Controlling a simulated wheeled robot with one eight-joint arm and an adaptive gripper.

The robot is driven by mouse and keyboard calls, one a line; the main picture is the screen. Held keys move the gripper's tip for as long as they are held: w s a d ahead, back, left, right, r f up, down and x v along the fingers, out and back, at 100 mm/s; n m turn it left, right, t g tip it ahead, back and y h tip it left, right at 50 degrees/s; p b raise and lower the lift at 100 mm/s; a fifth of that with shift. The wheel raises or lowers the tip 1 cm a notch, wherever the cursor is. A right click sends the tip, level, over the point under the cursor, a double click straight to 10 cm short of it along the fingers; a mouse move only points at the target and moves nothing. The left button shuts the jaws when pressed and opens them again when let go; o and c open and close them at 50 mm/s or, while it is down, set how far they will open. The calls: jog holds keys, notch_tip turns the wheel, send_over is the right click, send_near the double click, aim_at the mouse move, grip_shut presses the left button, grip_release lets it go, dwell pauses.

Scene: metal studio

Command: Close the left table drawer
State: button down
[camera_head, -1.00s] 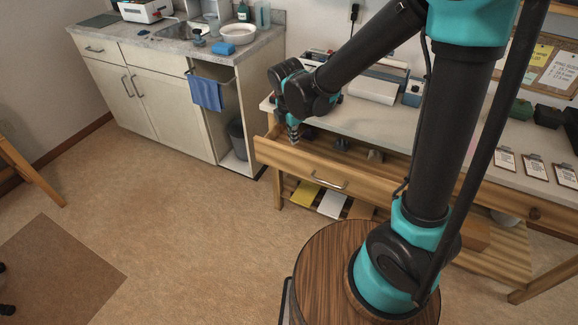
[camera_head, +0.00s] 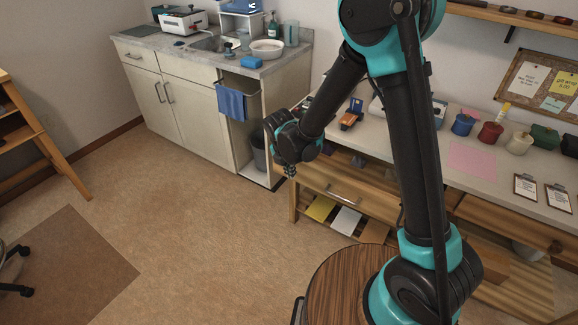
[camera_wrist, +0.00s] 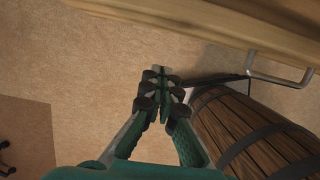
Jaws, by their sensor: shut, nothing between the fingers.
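The left table drawer (camera_head: 322,181) is a wooden drawer with a metal handle (camera_head: 344,194). It stands open under the white tabletop, with some dark items (camera_head: 358,162) visible inside. My gripper (camera_head: 290,171) is by the left end of the drawer front, on its outer side. In the wrist view my gripper (camera_wrist: 163,72) is shut and empty over the floor. The drawer front (camera_wrist: 190,28) crosses the top of that view, with its handle (camera_wrist: 282,76) at the right. No contact between fingers and drawer shows. My arm hides part of the drawer's right side.
A lower shelf with yellow paper (camera_head: 320,208) and white paper (camera_head: 346,221) lies beneath the drawer. A cabinet with a blue towel (camera_head: 232,103) and a grey bin (camera_head: 259,158) stands to the left. The floor (camera_head: 215,220) in front is clear.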

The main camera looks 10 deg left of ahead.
aim_at(297, 168)
jog(key=shift+w+d+f, duration=0.2)
jog(key=shift+w+d, duration=0.05)
jog(key=shift+w, duration=0.45)
jog(key=shift+w+d+f, duration=0.25)
jog(key=shift+w, duration=0.4)
jog(key=shift+w+d+f, duration=0.2)
jog(key=shift+w+d, duration=0.05)
jog(key=shift+w, duration=0.45)
jog(key=w+d, duration=0.1)
jog(key=w, duration=0.3)
jog(key=w+d, duration=0.2)
jog(key=w, duration=0.2)
jog(key=w+d, duration=0.1)
jog(key=w, duration=0.3)
jog(key=shift+w+d, duration=0.25)
jog(key=shift+w, duration=0.05)
